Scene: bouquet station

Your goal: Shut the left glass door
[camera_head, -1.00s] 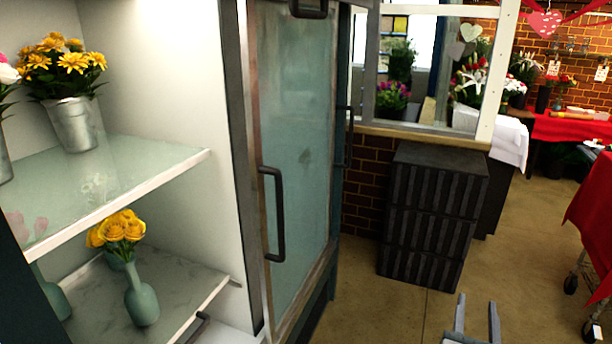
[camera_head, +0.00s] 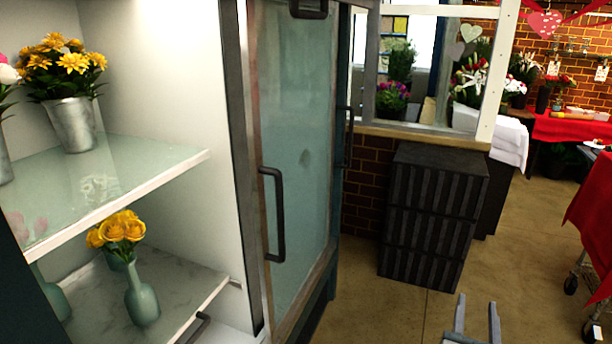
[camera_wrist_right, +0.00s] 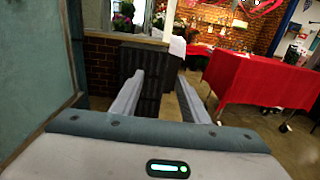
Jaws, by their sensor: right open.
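A tall glass door panel (camera_head: 300,150) with a dark bar handle (camera_head: 272,213) stands just right of the open shelves in the head view. I cannot tell for sure whether it is the left door. Another dark handle (camera_head: 348,137) shows beyond its right edge. The glass also shows at the left of the right wrist view (camera_wrist_right: 35,60). My right gripper (camera_head: 476,302) is open and empty, low in the head view, right of the door and apart from it. Its spread fingers also show in the wrist view (camera_wrist_right: 160,77). My left gripper is not in view.
The open cabinet has a glass shelf (camera_head: 150,175) with yellow flowers in a metal bucket (camera_head: 72,124), and a green vase (camera_head: 142,303) below. Dark stacked crates (camera_head: 432,215) stand by the brick wall. A red-covered table (camera_head: 595,220) is at right. Floor between is clear.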

